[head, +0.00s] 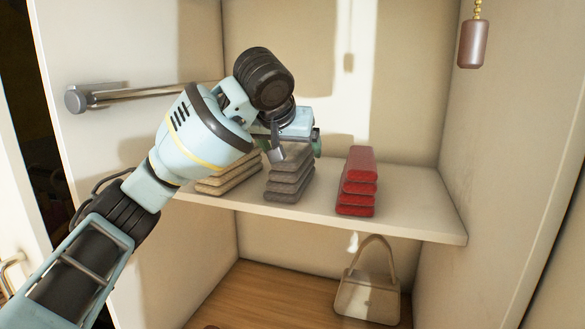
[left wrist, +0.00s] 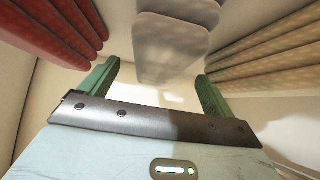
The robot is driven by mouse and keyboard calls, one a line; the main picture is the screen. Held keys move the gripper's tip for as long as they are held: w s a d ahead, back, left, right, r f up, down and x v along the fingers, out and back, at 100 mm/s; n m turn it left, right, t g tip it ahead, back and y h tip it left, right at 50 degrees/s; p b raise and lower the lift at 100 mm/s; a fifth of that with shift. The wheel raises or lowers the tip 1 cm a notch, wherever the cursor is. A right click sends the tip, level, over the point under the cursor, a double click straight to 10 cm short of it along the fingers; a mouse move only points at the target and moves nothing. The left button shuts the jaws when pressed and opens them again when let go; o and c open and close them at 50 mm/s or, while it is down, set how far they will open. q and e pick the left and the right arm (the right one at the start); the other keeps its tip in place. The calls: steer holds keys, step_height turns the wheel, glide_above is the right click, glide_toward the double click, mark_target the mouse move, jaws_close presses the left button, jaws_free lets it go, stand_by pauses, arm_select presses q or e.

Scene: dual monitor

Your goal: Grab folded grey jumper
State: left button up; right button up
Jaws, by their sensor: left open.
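A stack of folded grey jumpers (head: 289,182) lies on the shelf between a beige stack and a red stack. My left gripper (head: 297,147) is open and empty at the top of the grey stack in the head view, covering part of it. In the left wrist view, my left gripper's green fingers (left wrist: 157,74) are spread wide. The grey jumpers (left wrist: 172,42) show between and beyond the fingertips. Whether the fingers touch them I cannot tell. My right gripper is not in view.
The beige stack (head: 228,175) is left and the red stack (head: 357,183) right on the white shelf (head: 419,205). Cabinet walls enclose it. A handbag (head: 368,290) stands below. A pull cord weight (head: 473,44) hangs upper right. The open door has a bar handle (head: 135,94).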

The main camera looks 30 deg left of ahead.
mark_target(291, 148)
arm_select(q)
steer(key=shift+a+r+x, duration=0.1)
steer(key=shift+x, duration=1.15)
steer(key=shift+a+r+x, duration=0.1)
steer(key=shift+a+x, duration=0.05)
steer(key=shift+x, duration=1.1)
steer(key=shift+w, duration=0.15)
steer(key=shift+r, duration=0.1)
steer(key=c, duration=1.3)
steer(key=shift+o, duration=0.2)
steer(key=shift+r, duration=0.1)
